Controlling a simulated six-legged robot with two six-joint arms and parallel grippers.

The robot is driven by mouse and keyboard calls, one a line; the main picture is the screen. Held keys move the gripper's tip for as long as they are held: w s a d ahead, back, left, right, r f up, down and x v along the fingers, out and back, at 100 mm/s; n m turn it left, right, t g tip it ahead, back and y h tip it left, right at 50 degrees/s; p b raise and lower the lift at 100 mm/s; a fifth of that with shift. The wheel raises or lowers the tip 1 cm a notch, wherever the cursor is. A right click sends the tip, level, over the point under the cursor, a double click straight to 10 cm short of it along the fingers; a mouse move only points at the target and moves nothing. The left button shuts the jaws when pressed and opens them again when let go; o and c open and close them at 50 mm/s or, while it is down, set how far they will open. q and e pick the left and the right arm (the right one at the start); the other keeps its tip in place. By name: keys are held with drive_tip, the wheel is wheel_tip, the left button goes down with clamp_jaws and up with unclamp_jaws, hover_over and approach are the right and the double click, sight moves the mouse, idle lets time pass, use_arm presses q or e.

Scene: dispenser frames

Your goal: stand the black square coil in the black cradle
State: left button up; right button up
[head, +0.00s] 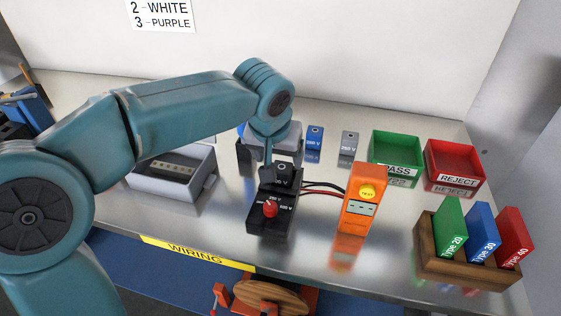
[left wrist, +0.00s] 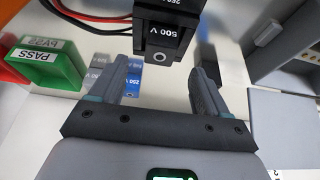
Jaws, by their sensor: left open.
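The black square coil (head: 284,175) stands upright at the back of the black cradle (head: 258,222), its ringed top showing in the head view. In the left wrist view the coil (left wrist: 161,57) shows a 500 V label, and black cradle parts lie beyond it. How deep it sits is hidden. My left gripper (left wrist: 158,70) is open and empty, its fingers spread to either side of the coil's near end with gaps between. In the head view the left gripper (head: 269,153) is behind the coil, partly hidden by my arm. My right gripper is not in view.
The cradle has a red knob (head: 270,208) and wires to an orange tester (head: 362,205). Behind stand a blue coil (head: 314,137) and a grey coil (head: 349,142). A green PASS bin (head: 396,139), red REJECT bin (head: 455,150) and wooden rack (head: 436,262) stand right.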

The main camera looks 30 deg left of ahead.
use_arm(q)
drive_tip(key=v, duration=0.6)
drive_tip(key=shift+p, duration=0.35)
drive_tip(key=shift+r, duration=0.1)
drive_tip(key=shift+s, duration=0.1)
